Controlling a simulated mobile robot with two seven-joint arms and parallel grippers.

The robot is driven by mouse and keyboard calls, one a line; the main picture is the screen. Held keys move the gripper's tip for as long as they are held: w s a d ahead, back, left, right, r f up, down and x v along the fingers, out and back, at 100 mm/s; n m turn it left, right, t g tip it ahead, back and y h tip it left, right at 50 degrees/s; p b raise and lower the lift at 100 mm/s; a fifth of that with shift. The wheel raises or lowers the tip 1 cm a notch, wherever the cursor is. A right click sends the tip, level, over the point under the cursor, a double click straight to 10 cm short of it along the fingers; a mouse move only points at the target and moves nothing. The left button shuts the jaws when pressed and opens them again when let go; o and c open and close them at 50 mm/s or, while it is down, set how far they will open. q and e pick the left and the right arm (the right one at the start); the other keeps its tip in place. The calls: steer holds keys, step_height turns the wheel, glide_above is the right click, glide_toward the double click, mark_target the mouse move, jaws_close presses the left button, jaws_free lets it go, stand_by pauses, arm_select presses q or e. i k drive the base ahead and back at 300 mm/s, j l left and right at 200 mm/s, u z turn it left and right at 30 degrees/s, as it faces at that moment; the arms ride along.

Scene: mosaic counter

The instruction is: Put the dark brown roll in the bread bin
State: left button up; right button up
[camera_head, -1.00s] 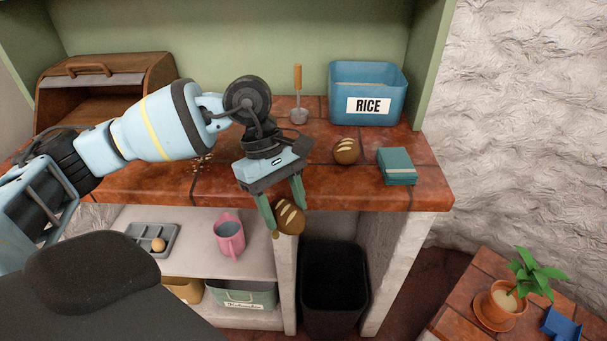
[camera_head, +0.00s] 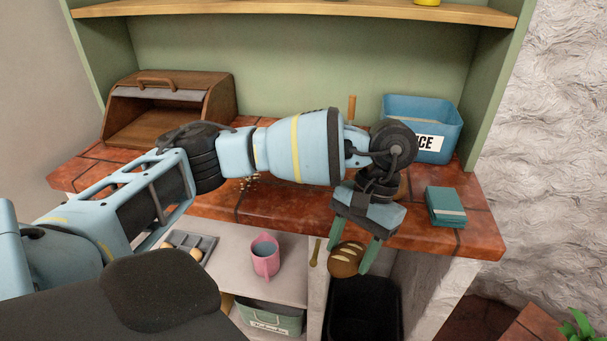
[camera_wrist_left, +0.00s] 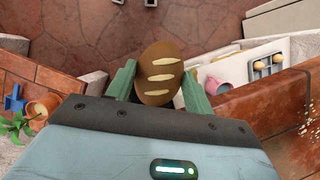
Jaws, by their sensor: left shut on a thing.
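The dark brown roll (camera_head: 347,260), an oval loaf with pale slashes, is held between the green fingers of my left gripper (camera_head: 350,254). It is in the air in front of the counter's front edge, above the black bin. In the left wrist view the roll (camera_wrist_left: 160,75) sits between the two fingertips, with the floor below it. The wooden bread bin (camera_head: 211,108) stands at the back left of the counter, its front open, well to the left of my gripper. My right gripper is not in view.
My left arm crosses over the counter (camera_head: 270,205). A blue rice tin (camera_head: 399,118) and a teal stack (camera_head: 446,207) stand on the right. A second roll is mostly hidden behind my gripper. Below are a pink mug (camera_head: 265,258) and an open black bin (camera_head: 365,312).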

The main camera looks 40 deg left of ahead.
mark_target(143, 132)
steer(key=j+u, duration=0.1)
steer(key=u, duration=0.35)
steer(key=j+u, duration=0.1)
steer(key=u, duration=0.3)
